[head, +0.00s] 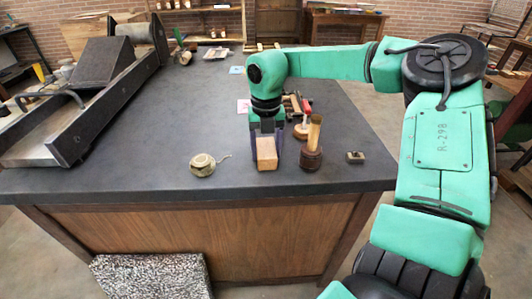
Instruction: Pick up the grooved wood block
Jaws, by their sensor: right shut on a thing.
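A light wood block (266,153) is at the near middle of the dark table, held below my right arm's wrist. My right gripper (267,140) points down over it and is shut on it, with finger parts showing behind and beside the block. I cannot tell whether the block touches the table, and its groove does not show clearly. My left gripper is not in view.
A brass round object with a thin handle (203,165) lies left of the block. A wooden-handled tool on a dark round base (312,150) stands close right. A small dark block (355,157) lies farther right. A large press (92,85) fills the table's left side.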

